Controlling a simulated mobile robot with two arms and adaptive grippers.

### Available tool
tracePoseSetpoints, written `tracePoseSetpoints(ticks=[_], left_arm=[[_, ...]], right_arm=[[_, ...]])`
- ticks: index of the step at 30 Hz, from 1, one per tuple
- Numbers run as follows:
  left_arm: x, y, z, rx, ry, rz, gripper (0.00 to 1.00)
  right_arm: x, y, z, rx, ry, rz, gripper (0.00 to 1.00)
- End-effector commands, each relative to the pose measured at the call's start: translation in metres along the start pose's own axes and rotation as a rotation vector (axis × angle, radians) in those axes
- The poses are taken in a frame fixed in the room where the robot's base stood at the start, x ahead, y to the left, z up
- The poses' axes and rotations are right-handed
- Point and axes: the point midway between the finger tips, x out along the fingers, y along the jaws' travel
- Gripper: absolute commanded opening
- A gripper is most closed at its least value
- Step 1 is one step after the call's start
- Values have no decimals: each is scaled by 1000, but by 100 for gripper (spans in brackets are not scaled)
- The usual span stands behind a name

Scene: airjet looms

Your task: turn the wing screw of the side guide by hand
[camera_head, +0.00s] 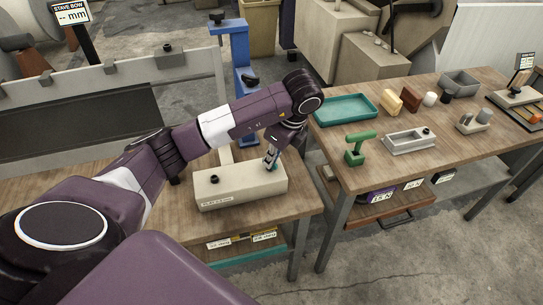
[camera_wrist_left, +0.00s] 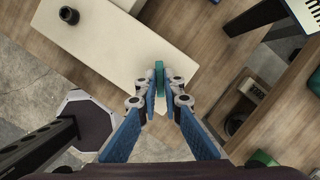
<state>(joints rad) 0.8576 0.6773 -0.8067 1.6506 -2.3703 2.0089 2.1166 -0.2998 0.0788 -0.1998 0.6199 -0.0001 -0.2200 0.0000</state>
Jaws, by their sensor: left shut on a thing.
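The side guide appears as a long beige block (camera_head: 238,192) on the near wooden table, with a black knob (camera_head: 214,179) at its left end. In the left wrist view the block (camera_wrist_left: 110,45) and its black knob (camera_wrist_left: 69,15) also show. The green wing screw (camera_wrist_left: 160,74) stands at the block's edge in the wrist view. My left gripper (camera_head: 271,165) reaches down to the right end of the block. Its blue fingers (camera_wrist_left: 160,82) are shut on the wing screw from both sides. In the head view the screw is mostly hidden by the fingers. My right gripper is not in view.
A blue post (camera_head: 240,50) stands behind the block. The right workbench holds a teal tray (camera_head: 345,109), a green T-shaped tool (camera_head: 357,148), a grey open box (camera_head: 410,142) and several small blocks. A floor gap separates the two tables.

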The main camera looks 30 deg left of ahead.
Motion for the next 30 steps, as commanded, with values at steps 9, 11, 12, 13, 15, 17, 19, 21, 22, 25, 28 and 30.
tracePoseSetpoints(ticks=[9,11,12,13,15,17,19,21,22,25,28,30], left_arm=[[0,0,-1,4,1,0,22],[0,0,0,4,1,-1,22],[0,0,0,4,1,-1,22],[0,0,0,4,1,-1,22],[-2,0,0,4,1,-1,22],[-5,0,1,4,1,-1,22],[-10,0,3,4,1,-1,22],[-15,0,5,4,0,-2,22],[-17,0,5,4,0,-1,22],[-20,0,6,4,0,-1,22],[-19,0,6,4,0,-1,22],[-19,0,6,4,0,-1,22]], right_arm=[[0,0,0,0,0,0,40],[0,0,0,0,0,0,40],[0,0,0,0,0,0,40],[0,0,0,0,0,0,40],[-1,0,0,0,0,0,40],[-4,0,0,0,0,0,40],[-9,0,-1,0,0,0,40],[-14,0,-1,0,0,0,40],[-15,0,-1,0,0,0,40],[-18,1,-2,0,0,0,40],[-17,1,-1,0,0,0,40],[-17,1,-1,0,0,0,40]])
